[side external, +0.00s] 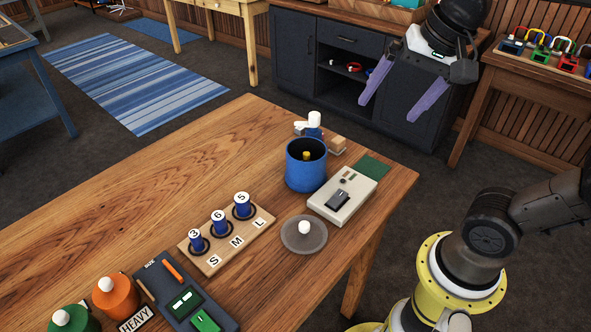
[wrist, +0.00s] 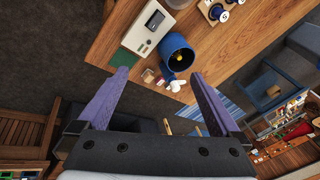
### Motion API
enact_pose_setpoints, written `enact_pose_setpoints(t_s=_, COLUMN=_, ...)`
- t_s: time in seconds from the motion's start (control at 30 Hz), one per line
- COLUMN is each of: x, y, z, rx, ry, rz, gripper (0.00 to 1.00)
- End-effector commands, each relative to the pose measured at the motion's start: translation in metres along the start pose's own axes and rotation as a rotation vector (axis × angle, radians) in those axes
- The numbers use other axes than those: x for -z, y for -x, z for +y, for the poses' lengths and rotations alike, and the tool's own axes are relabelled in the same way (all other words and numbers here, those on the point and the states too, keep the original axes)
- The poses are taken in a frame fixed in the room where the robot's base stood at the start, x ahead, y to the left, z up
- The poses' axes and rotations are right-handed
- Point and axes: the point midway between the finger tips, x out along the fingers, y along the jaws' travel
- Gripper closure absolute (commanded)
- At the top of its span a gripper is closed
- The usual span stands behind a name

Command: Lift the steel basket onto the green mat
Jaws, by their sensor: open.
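My gripper (side external: 387,111) is open and empty, its two purple fingers spread high above the table's far right side. In the wrist view its fingertips (wrist: 160,73) frame the table edge. The green mat (side external: 373,167) is a small square lying flat near the table's right corner, beside a beige box; a green strip also shows in the wrist view (wrist: 144,48). I cannot make out a steel basket in either view. A blue pot (side external: 306,175), open on top with something yellow inside, stands left of the mat; it also shows in the wrist view (wrist: 177,50).
A beige switch box (side external: 342,197) stands against the mat's near side. A wooden block (side external: 337,144) and a white-and-blue item (side external: 313,124) are behind the pot. A grey lid (side external: 304,235) and spool rack (side external: 226,240) are nearer.

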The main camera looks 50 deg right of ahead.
Motion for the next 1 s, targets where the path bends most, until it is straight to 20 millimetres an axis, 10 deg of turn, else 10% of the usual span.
enact_pose_setpoints(t_s=0.4, x=-0.048, y=-0.042, z=0.065, rx=0.047, ry=0.818, rz=0.078, gripper=0.0)
enact_pose_setpoints(t_s=0.73, x=-0.045, y=-0.041, z=0.061, rx=0.051, ry=0.945, rz=0.098, gripper=0.43)
enact_pose_setpoints(t_s=1.0, x=-0.045, y=-0.041, z=0.061, rx=0.051, ry=0.944, rz=0.097, gripper=0.43)
